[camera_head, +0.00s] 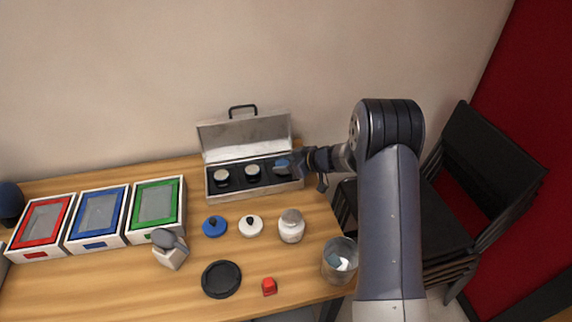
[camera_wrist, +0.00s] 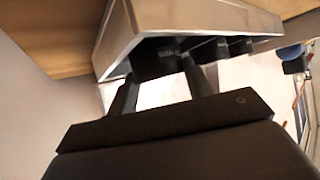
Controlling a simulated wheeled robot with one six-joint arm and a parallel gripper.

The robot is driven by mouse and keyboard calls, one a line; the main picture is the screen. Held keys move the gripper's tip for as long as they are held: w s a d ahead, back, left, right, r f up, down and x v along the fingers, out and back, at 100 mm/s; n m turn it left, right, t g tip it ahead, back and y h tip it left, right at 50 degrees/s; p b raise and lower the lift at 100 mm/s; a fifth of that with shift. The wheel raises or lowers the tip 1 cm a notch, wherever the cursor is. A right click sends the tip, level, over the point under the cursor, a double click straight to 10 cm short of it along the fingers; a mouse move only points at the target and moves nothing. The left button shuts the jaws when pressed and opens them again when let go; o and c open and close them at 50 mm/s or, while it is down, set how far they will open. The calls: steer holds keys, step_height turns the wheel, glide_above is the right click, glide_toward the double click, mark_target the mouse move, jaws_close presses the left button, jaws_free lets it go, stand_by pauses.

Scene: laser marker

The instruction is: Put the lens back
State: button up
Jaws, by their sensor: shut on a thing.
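An open silver case (camera_head: 247,195) with its lid raised stands against the wall at the back of the table. Its dark insert holds a row of lenses: a left lens (camera_head: 221,178), a middle lens (camera_head: 252,171) and a right lens with a bluish top (camera_head: 282,165). My gripper (camera_head: 288,163) reaches in from the right and is shut on the right lens, at the right end of the insert. In the wrist view, the dark lens (camera_wrist: 153,60) sits between my fingers, close to the case wall (camera_wrist: 118,40). Whether it is fully seated cannot be told.
In front of the case are a blue knobbed lid (camera_head: 214,227), a white knobbed lid (camera_head: 250,226) and a jar (camera_head: 291,227). A black dish (camera_head: 221,279), red block (camera_head: 269,286) and glass container (camera_head: 340,262) are nearer. Framed trays (camera_head: 155,202) stand left, stacked chairs (camera_head: 470,190) right.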

steer(key=shift+f, duration=0.15)
steer(key=o, duration=1.1)
steer(key=shift+c, duration=0.2)
steer(key=v, duration=1.2)
steer(key=shift+b, duration=0.3)
